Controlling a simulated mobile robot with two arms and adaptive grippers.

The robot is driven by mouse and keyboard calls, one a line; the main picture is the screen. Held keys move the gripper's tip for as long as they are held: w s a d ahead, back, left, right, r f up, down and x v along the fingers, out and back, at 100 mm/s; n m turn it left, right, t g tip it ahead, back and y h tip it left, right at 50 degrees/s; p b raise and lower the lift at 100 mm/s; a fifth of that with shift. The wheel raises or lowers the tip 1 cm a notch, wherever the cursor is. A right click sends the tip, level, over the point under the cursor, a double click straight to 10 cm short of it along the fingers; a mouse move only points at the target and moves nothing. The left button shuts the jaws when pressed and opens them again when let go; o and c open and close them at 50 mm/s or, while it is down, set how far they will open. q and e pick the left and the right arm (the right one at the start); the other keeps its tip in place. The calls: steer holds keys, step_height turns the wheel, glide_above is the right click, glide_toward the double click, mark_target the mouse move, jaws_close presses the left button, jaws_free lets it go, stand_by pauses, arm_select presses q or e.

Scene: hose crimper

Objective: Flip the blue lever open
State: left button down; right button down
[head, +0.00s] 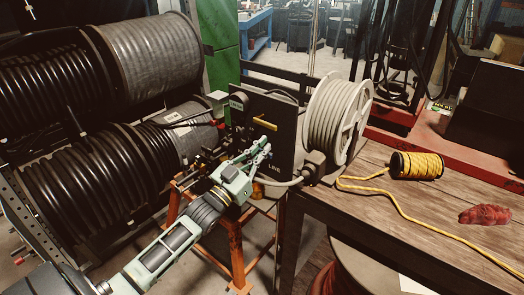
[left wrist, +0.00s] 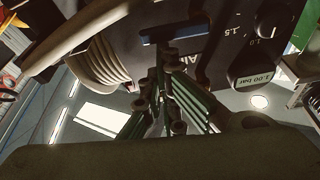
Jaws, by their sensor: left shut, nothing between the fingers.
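The blue lever (left wrist: 168,36) shows in the left wrist view as a short blue bar on the dark front panel (left wrist: 205,50). In the head view I cannot make it out; my gripper is in front of that part of the panel (head: 284,128). My left gripper (head: 265,143) is shut and empty, with its fingertips close to the panel, below a yellow handle (head: 265,124). In the left wrist view its fingertips (left wrist: 167,58) are just below the blue lever; whether they touch it I cannot tell. My right gripper is not in view.
A white hose reel (head: 338,118) stands right of the panel. A wooden table (head: 400,215) holds a yellow rope spool (head: 417,165) and a red crumpled cloth (head: 485,215). Large black hose coils (head: 80,180) fill the left. An orange stand (head: 236,245) is below the panel.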

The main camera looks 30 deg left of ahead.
arm_select(q)
steer(key=shift+f, duration=0.2)
steer(key=f+m+h, duration=0.1)
steer(key=m, duration=0.2)
steer(key=f+m+g+h+b, duration=0.1)
steer(key=m, duration=0.2)
steer(key=d+f+m+g+h+b, duration=0.1)
steer(key=m, duration=0.2)
steer(key=shift+f+m+h, duration=0.3)
steer(key=shift+h, duration=0.1)
steer(key=m, duration=0.1)
steer(key=f+m, duration=0.1)
steer(key=m+g+h+b, duration=0.1)
steer(key=m, duration=0.1)
steer(key=shift+a+f, duration=0.25)
steer(key=shift+f, duration=0.15)
steer(key=m, duration=0.2)
steer(key=a+f+m+g, duration=0.1)
steer(key=shift+f+m, duration=0.25)
steer(key=shift+m, duration=0.15)
steer(key=shift+d+r, duration=0.1)
steer(key=shift+d, duration=0.1)
